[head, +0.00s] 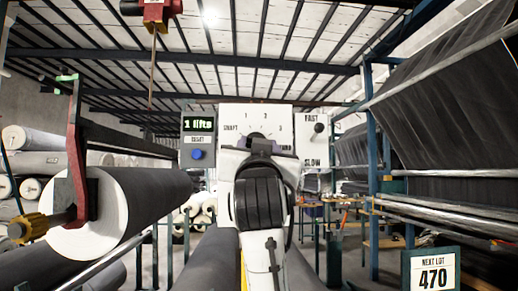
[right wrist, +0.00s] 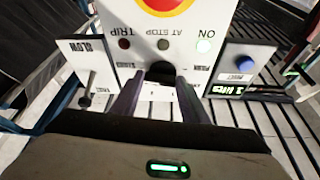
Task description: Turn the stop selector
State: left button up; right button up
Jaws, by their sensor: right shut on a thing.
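The stop selector's white panel (head: 232,112) stands straight ahead in the head view, with numbers 1, 2 and 3 around the dial. In the right wrist view the panel appears upside down, and the dark selector knob (right wrist: 161,71) sits between my fingertips. My right gripper (right wrist: 159,88) is shut on the knob; it also shows in the head view (head: 262,147), where my arm hides the lower dial and much of its lettering. I cannot read the pointer's setting. The ON lamp (right wrist: 204,46) glows; the AT STOP lamp (right wrist: 163,44) and TRIP lamp (right wrist: 124,44) look dim. My left gripper is out of view.
A grey box (head: 198,140) left of the panel reads "1 lifts" above a blue RESET button (head: 197,154). A FAST/SLOW lever (head: 318,128) is at the right. A large dark roll (head: 145,195) lies left; a "NEXT LOT 470" sign (head: 432,272) stands lower right.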

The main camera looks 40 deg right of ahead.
jog(key=shift+f+m, duration=0.15)
jog(key=shift+m, duration=0.35)
jog(key=o, duration=1.1)
jog(key=shift+c, duration=0.2)
jog(key=b+v, duration=0.2)
jog(key=v, duration=0.8)
jog(key=shift+a, duration=0.2)
